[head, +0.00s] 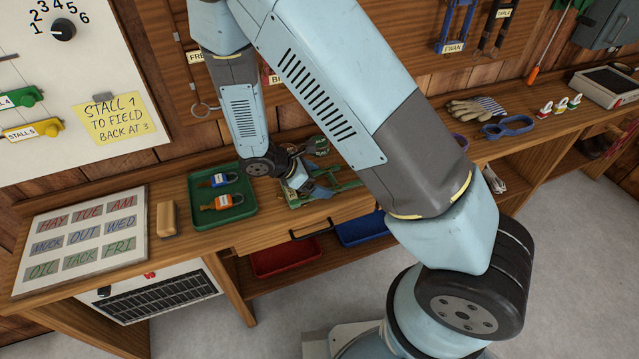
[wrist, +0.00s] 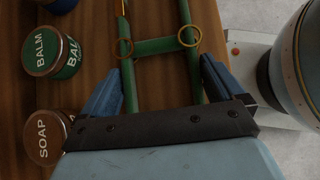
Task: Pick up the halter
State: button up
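The halter is a green strap piece with brass rings. In the wrist view the halter (wrist: 160,46) shows two long straps joined by a crossbar, lying over the wooden bench. In the head view the halter (head: 349,185) lies on the bench, partly hidden by my arm and gripper. My gripper (wrist: 162,68) has its blue fingers spread wide, one outside each long strap. My gripper (head: 317,184) also shows in the head view, low over the halter. I cannot tell whether the fingers touch the straps.
A balm tin (wrist: 52,52) and a soap tin (wrist: 45,137) stand close left of the halter. A green tray (head: 238,213) with blue and orange padlocks is to its left. A drawer handle (head: 312,231) projects from the bench front. Gloves (head: 470,110) lie farther right.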

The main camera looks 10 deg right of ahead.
jog(key=c, duration=0.5)
jog(key=shift+r, duration=0.1)
jog(key=shift+r, duration=0.2)
jog(key=r, duration=0.3)
jog(key=shift+s+a+r, duration=0.1)
jog(key=shift+s, duration=0.1)
jog(key=s+r, duration=0.9)
jog(key=s, duration=0.4)
jog(key=shift+s+a+r, duration=0.15)
jog(key=shift+s+a, duration=0.15)
jog(key=shift+a, duration=0.15)
